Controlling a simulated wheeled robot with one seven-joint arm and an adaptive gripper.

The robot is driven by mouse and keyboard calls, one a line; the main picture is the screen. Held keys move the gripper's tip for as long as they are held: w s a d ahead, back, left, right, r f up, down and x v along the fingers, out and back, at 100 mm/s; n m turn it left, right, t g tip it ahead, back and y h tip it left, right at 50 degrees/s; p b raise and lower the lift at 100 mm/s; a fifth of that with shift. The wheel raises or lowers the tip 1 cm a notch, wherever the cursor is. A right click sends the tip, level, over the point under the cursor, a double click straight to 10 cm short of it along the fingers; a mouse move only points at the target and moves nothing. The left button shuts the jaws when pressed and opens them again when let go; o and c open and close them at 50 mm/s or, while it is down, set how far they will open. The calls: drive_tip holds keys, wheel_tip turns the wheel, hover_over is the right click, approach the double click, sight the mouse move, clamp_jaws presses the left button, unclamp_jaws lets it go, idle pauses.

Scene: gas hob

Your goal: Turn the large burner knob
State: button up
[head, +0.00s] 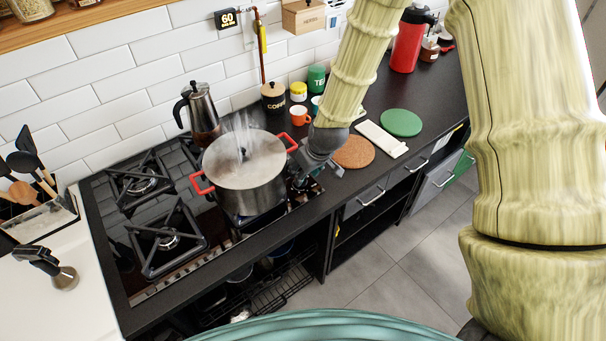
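The black gas hob (212,233) is set in the counter at the left. A steaming steel pot (250,192) with red handles stands on its right front burner, with a bluish glow under the pot. My gripper (304,182) is dark grey and points down at the hob's right end, just right of the pot. Its fingers are small and partly hidden against the dark surface, so their opening is unclear. Small dark shapes with reddish marks show around the fingertips. I cannot clearly make out the large burner knob there or tell whether the gripper touches it.
A moka pot (201,113) stands behind the pot. The pot's right handle (292,142) is close to my gripper.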

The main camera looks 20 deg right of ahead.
drive_tip(key=v, duration=0.9)
drive_tip(key=shift+w, duration=0.1)
drive_tip(key=shift+d, duration=0.1)
idle(0.3)
